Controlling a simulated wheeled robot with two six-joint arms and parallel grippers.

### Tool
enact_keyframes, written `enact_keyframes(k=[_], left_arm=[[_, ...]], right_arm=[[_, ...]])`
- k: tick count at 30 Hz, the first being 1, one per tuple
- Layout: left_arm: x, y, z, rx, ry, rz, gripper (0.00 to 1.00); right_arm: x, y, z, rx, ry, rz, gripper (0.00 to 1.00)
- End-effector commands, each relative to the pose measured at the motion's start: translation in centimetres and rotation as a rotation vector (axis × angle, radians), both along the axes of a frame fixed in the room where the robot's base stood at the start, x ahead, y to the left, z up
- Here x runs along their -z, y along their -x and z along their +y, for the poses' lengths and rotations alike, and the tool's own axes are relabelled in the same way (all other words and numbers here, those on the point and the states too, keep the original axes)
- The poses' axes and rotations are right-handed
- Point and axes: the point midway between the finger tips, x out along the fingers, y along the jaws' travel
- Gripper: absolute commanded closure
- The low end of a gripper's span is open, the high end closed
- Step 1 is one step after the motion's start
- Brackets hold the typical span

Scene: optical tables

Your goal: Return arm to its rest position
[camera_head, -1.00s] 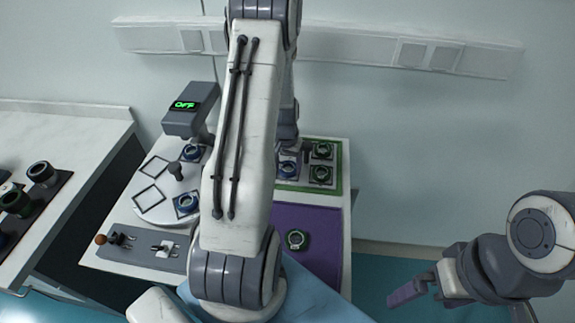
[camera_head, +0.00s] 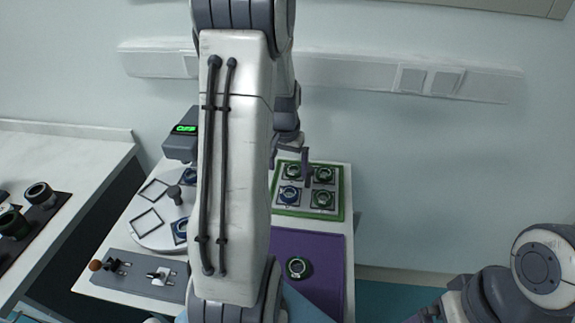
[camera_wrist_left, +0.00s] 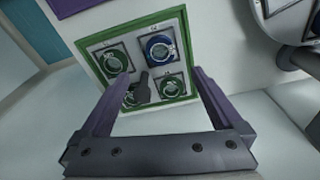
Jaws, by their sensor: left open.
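My left arm crosses the middle of the head view. Its gripper (camera_head: 305,165) appears by the green-rimmed tray (camera_head: 340,208), apart from the surface as far as I can tell. In the left wrist view the two purple fingers (camera_wrist_left: 157,88) are spread wide with nothing between them. Beyond them is the tray (camera_wrist_left: 100,80) with several ring mounts, one of them blue (camera_wrist_left: 158,46). A dark peg-like shape (camera_wrist_left: 141,87) stands before one mount. My right gripper (camera_head: 427,313) is cut off at the bottom edge of the head view.
A grey device (camera_head: 182,145) with a green display stands left of my arm, over a round white plate. A purple mat (camera_head: 315,249) holds one ring mount (camera_head: 298,267). A side bench (camera_head: 60,150) is at the left. The wall (camera_head: 440,150) is behind.

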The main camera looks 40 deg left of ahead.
Motion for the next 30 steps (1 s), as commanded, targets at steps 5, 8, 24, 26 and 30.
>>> enact_keyframes(k=[5,8,24,26,30], left_arm=[[-1.0,0.1,0.0,0.000,0.000,-0.001,0.00],[-1.1,0.1,0.0,0.000,0.000,0.000,0.00],[-0.7,0.1,0.0,0.000,0.001,0.002,0.00],[-0.2,0.1,0.0,0.000,0.002,0.003,0.00],[1.9,-0.1,0.0,0.000,0.004,0.006,0.00]], right_arm=[[0.1,0.0,0.0,0.000,0.000,0.000,0.00],[0.1,0.0,0.0,0.000,0.000,0.000,0.00],[0.0,0.0,0.0,0.000,0.000,0.000,0.00],[-0.1,0.0,0.0,0.000,0.000,0.000,0.00],[-0.4,0.0,0.0,0.000,0.000,0.000,0.00]])
